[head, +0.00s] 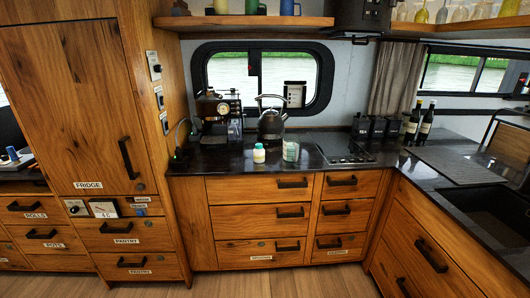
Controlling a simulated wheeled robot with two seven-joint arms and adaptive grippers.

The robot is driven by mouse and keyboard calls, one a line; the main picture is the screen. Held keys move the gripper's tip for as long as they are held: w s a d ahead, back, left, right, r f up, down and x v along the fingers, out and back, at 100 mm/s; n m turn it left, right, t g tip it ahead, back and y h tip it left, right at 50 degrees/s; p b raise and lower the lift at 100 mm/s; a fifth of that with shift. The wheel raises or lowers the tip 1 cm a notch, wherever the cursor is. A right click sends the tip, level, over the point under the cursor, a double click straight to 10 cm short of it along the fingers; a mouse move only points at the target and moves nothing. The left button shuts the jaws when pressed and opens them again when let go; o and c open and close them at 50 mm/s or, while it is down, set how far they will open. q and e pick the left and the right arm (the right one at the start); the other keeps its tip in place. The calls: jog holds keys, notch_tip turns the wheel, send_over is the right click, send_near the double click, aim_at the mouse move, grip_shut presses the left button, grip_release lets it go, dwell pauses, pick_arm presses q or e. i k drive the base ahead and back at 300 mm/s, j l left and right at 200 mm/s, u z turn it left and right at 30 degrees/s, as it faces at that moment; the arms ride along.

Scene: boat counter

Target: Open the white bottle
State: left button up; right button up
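A small white bottle (259,154) stands upright on the dark counter (215,160), close to its front edge and above the wooden drawers. Neither of my grippers shows in the head view, and nothing touches the bottle.
A coffee machine (216,112) and a kettle (271,123) stand behind the bottle. A stove (344,150) lies to the right, then dark canisters, two dark bottles (426,122) and a sink (495,212). The counter left of the bottle is clear.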

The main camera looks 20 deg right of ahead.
aim_at(259, 155)
jog(key=i+j+z, duration=0.15)
jog(key=i+z, duration=0.25)
jog(key=i+j+z, duration=0.85)
jog(key=i+j, duration=0.05)
jog(key=i, duration=0.05)
